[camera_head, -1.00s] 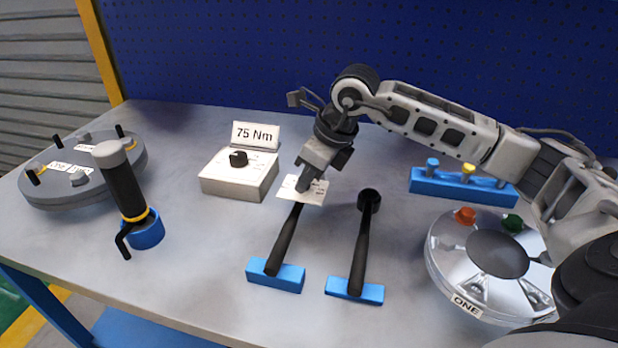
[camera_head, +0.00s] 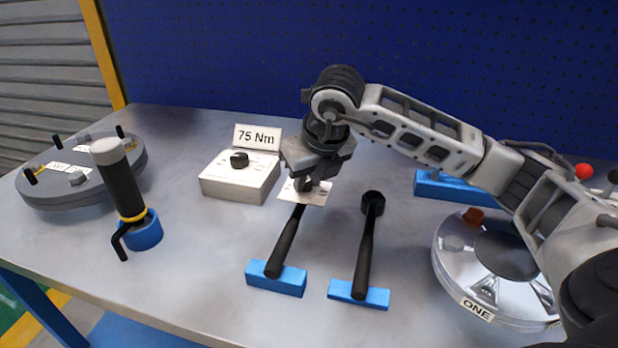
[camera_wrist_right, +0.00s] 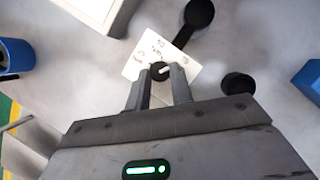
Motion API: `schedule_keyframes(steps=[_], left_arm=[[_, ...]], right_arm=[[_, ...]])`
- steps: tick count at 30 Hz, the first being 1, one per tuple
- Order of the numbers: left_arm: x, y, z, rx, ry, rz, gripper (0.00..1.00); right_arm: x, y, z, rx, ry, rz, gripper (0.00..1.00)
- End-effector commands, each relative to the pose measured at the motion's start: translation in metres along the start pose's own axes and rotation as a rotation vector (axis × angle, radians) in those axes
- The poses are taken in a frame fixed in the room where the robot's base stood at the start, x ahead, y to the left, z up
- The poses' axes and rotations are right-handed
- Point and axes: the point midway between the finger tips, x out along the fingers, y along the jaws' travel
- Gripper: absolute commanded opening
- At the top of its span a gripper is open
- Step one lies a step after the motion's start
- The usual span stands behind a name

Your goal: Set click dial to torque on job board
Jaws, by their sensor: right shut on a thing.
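The job board sign (camera_head: 257,137) reads "75 Nm" and stands behind a white box (camera_head: 232,190) with a black knob (camera_head: 239,160) on top. A white card with a dial (camera_head: 318,194) sits at the far end of the left black-handled tool (camera_head: 284,243). In the right wrist view, the card (camera_wrist_right: 149,48) carries small markings around a black dial knob (camera_wrist_right: 160,71) with a white pointer. My right gripper (camera_head: 305,187) is over the card, its fingers (camera_wrist_right: 161,78) shut on the dial knob. The markings are too small to read. My left gripper is out of view.
A second black tool (camera_head: 364,245) lies just right. A black-handled tool in a blue cup (camera_head: 145,235) and a grey flanged disc (camera_head: 70,190) are at left. A silver shell (camera_head: 490,290) and a blue rack (camera_head: 430,187) are at right, partly behind my arm.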

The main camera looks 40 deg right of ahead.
Motion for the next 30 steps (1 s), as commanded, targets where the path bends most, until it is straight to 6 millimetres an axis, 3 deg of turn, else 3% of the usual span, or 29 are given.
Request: schedule_keyframes(steps=[12,13,15,25,30], left_arm=[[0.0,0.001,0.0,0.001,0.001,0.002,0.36],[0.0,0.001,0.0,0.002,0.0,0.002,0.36],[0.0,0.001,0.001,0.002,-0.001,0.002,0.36],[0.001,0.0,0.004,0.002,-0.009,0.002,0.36],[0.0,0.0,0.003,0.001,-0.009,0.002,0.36]], right_arm=[[-0.001,0.0,0.0,0.005,-0.001,-0.001,0.0],[-0.001,0.0,0.0,0.005,-0.001,-0.001,0.31],[-0.001,0.0,0.0,0.005,-0.001,-0.001,0.45],[-0.004,0.0,0.001,0.004,-0.001,-0.001,0.45],[-0.027,0.0,0.001,0.003,-0.006,0.0,0.45]])
